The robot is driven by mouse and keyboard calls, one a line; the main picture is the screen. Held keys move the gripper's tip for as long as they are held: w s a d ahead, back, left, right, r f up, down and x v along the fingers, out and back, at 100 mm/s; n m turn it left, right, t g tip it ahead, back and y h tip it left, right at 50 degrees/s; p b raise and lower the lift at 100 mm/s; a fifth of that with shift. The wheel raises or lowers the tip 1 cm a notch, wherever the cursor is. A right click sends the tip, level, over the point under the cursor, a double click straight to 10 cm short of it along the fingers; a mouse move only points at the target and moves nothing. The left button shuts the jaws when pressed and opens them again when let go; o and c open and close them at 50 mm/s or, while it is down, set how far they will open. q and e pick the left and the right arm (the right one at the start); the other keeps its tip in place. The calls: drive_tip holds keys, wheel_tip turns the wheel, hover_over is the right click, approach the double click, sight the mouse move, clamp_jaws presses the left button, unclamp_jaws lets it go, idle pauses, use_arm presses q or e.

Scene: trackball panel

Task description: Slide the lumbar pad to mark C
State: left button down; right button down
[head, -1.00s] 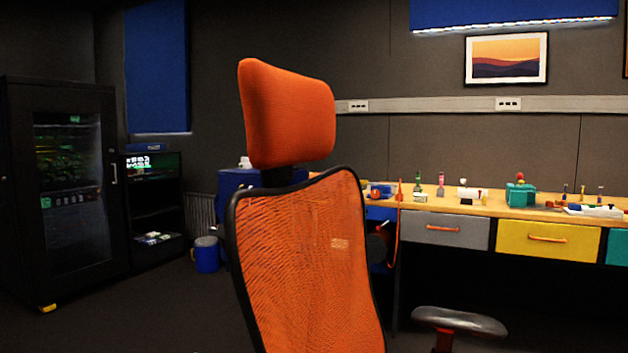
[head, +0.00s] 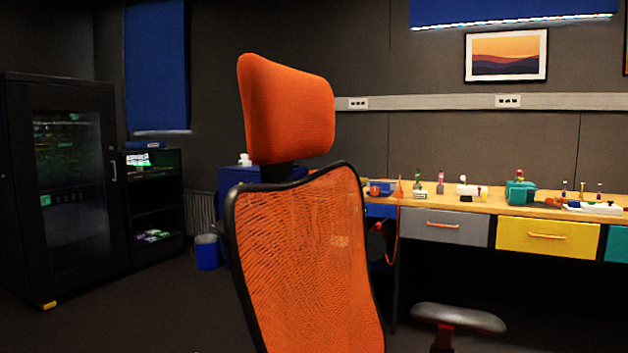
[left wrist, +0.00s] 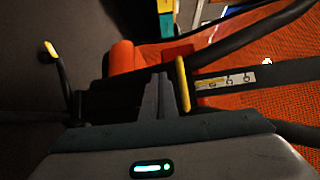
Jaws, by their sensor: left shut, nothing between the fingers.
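The chair's orange mesh back (head: 305,265) faces me in the head view, below an orange headrest (head: 288,110). The left wrist view shows the mesh (left wrist: 285,65) at the right. A dark bar crosses it, bearing a pale marked strip (left wrist: 226,80); its letters are too small to read. A yellow upright tab (left wrist: 183,84) stands at the strip's left end. My left gripper (left wrist: 155,95) is shut and empty, just left of the tab; I cannot tell whether they touch. I cannot pick out the lumbar pad surely. My right gripper is in neither view.
A solid orange part (left wrist: 124,57) lies beyond my left fingers. A yellow-tipped lever (left wrist: 51,50) stands at the left. A black armrest (head: 458,318) sticks out right of the chair. A workbench with drawers (head: 547,238) runs behind; a dark cabinet (head: 65,190) stands left.

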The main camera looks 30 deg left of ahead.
use_arm(q)
drive_tip(key=shift+f, duration=0.65)
drive_tip(key=shift+a, duration=0.15)
drive_tip(key=s+a+b, duration=0.1)
drive_tip(key=a+b, duration=0.3)
drive_tip(key=a, duration=0.4)
drive_tip(key=shift+a, duration=0.4)
idle(0.4)
